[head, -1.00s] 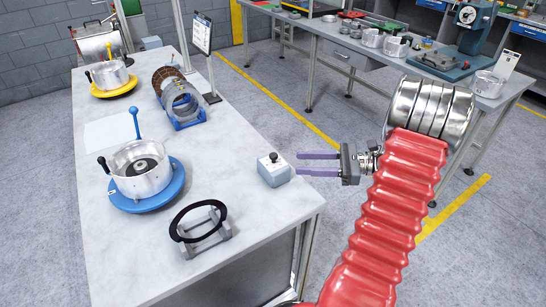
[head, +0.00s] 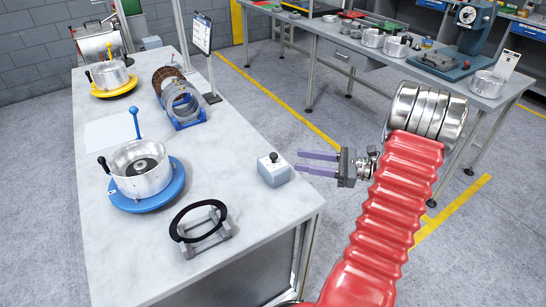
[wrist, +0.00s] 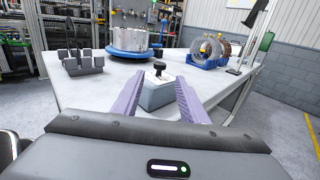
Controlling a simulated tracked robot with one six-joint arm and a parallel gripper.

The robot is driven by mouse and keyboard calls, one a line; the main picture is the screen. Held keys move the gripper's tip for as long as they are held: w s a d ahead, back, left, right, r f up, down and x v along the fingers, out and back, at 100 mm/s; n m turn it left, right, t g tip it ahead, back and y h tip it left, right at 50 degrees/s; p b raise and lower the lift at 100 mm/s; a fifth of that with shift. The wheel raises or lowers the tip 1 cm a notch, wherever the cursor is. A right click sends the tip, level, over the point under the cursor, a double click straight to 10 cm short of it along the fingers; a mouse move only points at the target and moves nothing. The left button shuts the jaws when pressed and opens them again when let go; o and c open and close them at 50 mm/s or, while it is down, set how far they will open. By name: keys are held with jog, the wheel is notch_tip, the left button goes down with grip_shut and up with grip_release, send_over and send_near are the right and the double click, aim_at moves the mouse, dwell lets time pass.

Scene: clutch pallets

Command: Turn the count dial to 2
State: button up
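The count dial is a small light grey box (head: 274,174) with a black knob (head: 273,157) on top, standing near the right edge of the workbench. My gripper (head: 318,163) is to the right of the box, beyond the bench edge, with its two purple fingers pointing left at it. The fingers are apart and nothing is between them. In the wrist view the box (wrist: 155,95) and its black knob (wrist: 159,68) stand ahead, between the lines of the open fingers (wrist: 153,95). I cannot read any marking on the dial.
On the bench (head: 245,220) a grey stand holds a black ring (head: 198,222) in front of the box. A metal pot sits on a blue turntable (head: 147,200) to the left. Blue-racked rings (head: 188,123) stand behind. The bench around the box is clear.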

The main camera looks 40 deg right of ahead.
aim_at(273, 154)
jog(key=x, duration=1)
jog(key=shift+w+a, duration=0.1)
jog(key=shift+c, duration=0.3)
jog(key=c, duration=0.9)
jog(key=shift+a, duration=0.15)
grip_shut()
jog(key=shift+m+t+h, duration=0.3)
jog(key=shift+h, duration=0.3)
jog(key=shift+m+t+h, duration=0.9)
jog(key=shift+m+h, duration=0.4)
jog(key=shift+h, duration=0.4)
jog(key=shift+m+t+h, duration=0.9)
jog(key=shift+m+h, duration=0.4)
jog(key=shift+h, duration=0.4)
